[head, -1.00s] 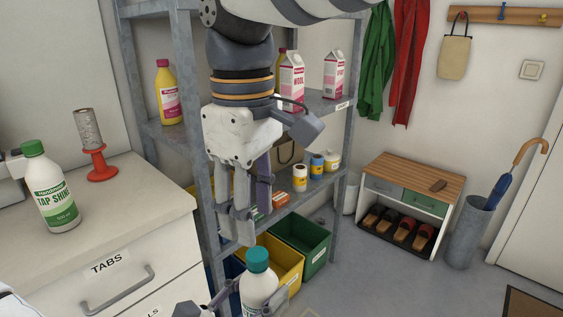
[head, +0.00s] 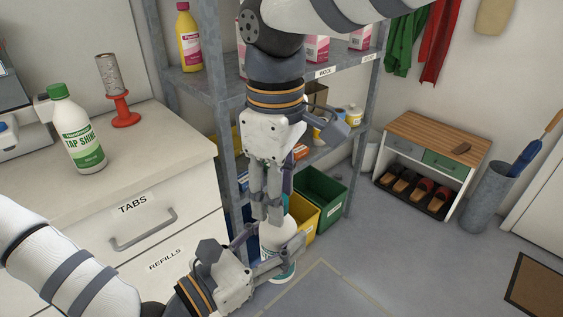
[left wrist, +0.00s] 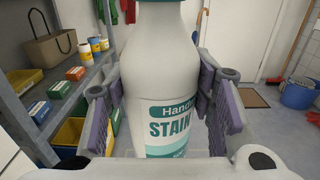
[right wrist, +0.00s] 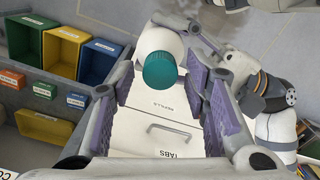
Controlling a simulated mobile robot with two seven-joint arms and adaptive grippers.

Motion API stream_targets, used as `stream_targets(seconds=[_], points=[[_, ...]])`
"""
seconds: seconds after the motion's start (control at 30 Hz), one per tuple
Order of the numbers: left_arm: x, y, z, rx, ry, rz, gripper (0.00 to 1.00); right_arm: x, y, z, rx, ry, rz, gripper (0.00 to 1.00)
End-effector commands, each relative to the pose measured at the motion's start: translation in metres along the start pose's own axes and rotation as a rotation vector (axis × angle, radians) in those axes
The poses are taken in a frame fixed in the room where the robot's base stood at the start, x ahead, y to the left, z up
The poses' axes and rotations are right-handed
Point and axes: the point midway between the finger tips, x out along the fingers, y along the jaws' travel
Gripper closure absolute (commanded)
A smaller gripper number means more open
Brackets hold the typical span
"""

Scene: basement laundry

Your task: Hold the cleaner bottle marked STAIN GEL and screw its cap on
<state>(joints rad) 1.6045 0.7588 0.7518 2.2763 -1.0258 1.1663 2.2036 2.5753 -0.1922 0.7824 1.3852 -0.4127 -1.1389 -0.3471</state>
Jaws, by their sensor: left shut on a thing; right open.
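The white STAIN GEL bottle (head: 278,238) stands roughly upright in my left gripper (head: 274,246), beside the drawer unit. Its teal and white label (left wrist: 172,128) faces the left wrist camera. The left fingers are shut on the bottle's body from both sides. The teal cap (right wrist: 160,70) sits on the bottle top in the right wrist view; how tight it is I cannot tell. My right gripper (head: 265,212) points down just above the bottle. It is open, with its fingers on either side of the cap in its wrist view. In the head view these fingers largely hide the cap.
The drawer unit (head: 180,182) stands left, with a TAP SHINE bottle (head: 77,132) and a red stand (head: 122,110) on top. A metal shelf (head: 220,85) is close behind the grippers, with yellow and green bins (head: 320,195) low down.

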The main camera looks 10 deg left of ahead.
Motion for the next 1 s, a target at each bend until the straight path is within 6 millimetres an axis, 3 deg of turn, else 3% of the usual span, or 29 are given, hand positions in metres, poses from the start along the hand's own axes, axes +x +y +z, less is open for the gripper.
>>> stream_targets(seconds=[0.27, 0.47, 0.63, 0.73, 0.87, 0.9, 0.97, 1.0], points=[[0.0003, 0.0, 0.0015, 0.001, -0.003, 0.0, 1.0, 0.0015, -0.0002, 0.0001, 0.0, 0.0, 0.001, 0.58], [0.0003, 0.0, 0.0015, 0.001, -0.003, 0.0, 1.0, 0.0014, -0.0001, 0.0001, 0.0, 0.0, 0.001, 0.99], [0.0003, 0.0, 0.0014, 0.001, -0.003, 0.0, 1.0, 0.0013, -0.0002, 0.0001, 0.009, 0.0, 0.001, 1.0], [0.0003, 0.0001, 0.0014, 0.001, -0.003, 0.0, 1.0, 0.0016, -0.0004, 0.0, 0.145, -0.001, 0.001, 1.0], [0.0003, 0.0001, 0.0015, 0.001, -0.003, 0.0, 1.0, 0.0017, -0.0008, -0.0001, 0.137, 0.0, -0.002, 1.0], [0.0003, 0.0001, 0.0015, 0.001, -0.003, 0.0, 1.0, 0.0018, -0.0008, -0.0001, 0.137, 0.0, -0.002, 0.69], [0.0003, 0.0001, 0.0014, 0.001, -0.003, 0.0, 1.0, 0.0017, -0.0008, 0.0, 0.137, 0.0, -0.002, 0.55], [0.0003, 0.0001, 0.0014, 0.001, -0.003, 0.0, 1.0, 0.0018, -0.0008, 0.0, 0.136, 0.0, -0.001, 0.55]])
